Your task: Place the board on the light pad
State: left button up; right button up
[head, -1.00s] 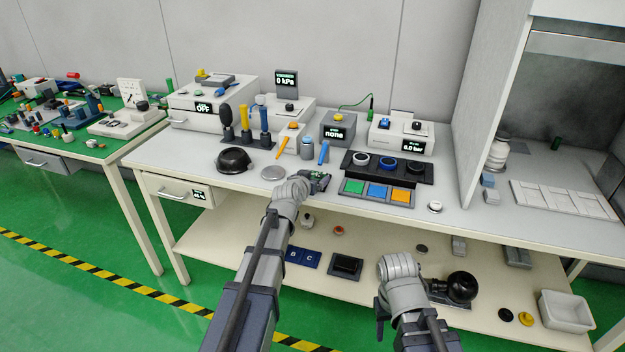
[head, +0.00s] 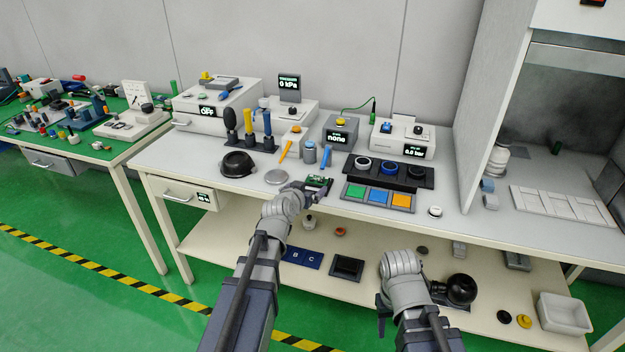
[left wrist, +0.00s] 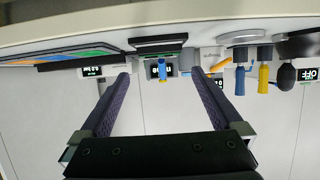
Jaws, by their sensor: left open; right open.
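The board (head: 318,181), a small green circuit board, lies on the bench top near its front edge, left of the coloured tiles. In the left wrist view a dark flat piece (left wrist: 158,39), probably the board or its holder, shows beyond the fingers. My left gripper (head: 305,191) is open and empty, just in front and left of the board, its fingers level and apart from it as far as I can tell. My right gripper (head: 382,308) hangs low before the lower shelf, fingers mostly hidden. I cannot tell which surface is the light pad; a pale grey disc (head: 276,177) lies left of the board.
A tray with green, blue and orange tiles (head: 378,197) lies right of the board. The lower shelf holds a black-ball item (head: 461,289) and a white bin (head: 565,313).

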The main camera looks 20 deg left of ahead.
pick_arm(q)
jog(key=p+v, duration=0.1)
jog(key=v, duration=0.3)
jog(key=shift+s+r, duration=0.1)
jog(key=shift+s, duration=0.05)
jog(key=s+d+f+m+g+h, duration=0.2)
jog(key=s+d+f+g, duration=0.3)
jog(key=d, duration=0.4)
jog(key=s+d+f+g+y, duration=0.2)
jog(key=s+d+f+g, duration=0.2)
jog(key=s, duration=0.6)
jog(key=s+d+f+m+g+y, duration=0.1)
jog(key=s+d+f+g, duration=0.3)
jog(key=s, duration=0.6)
jog(key=shift+f+g+y, duration=0.25)
jog(key=shift+g+y, duration=0.15)
jog(key=shift+g, duration=0.1)
jog(key=shift+w+d, duration=0.1)
